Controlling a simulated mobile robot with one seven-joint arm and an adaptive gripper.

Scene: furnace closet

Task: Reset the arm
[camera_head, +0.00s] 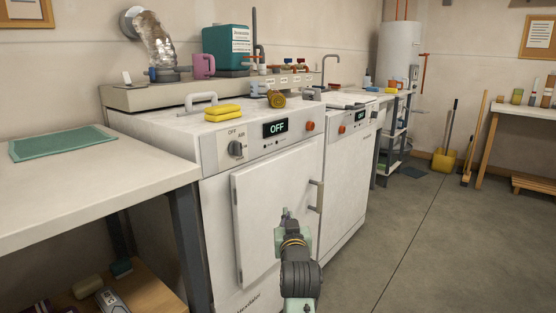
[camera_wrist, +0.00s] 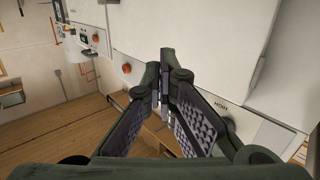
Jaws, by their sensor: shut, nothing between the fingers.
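My gripper (camera_head: 284,216) shows in the head view at the end of my dark arm, in front of the white front of the first machine (camera_head: 258,120). In the wrist view my gripper (camera_wrist: 163,88) has its green fingers with grey ribbed pads brought together at the tips. Nothing shows between the tips. The machine's door (camera_head: 275,205) stands behind the gripper, with a grey handle (camera_head: 316,196) just right of and above it. I cannot tell how far the fingers are from the door. The machine's display (camera_head: 277,128) reads OFF.
A yellow sponge (camera_head: 222,113) lies on the first machine. A second white machine (camera_head: 346,185) stands beside it. A white worktop (camera_head: 100,187) with a green mat (camera_head: 62,143) juts out at left. The grey floor (camera_head: 440,240) at right is open, with brooms and a yellow dustpan (camera_head: 445,160) by the back wall.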

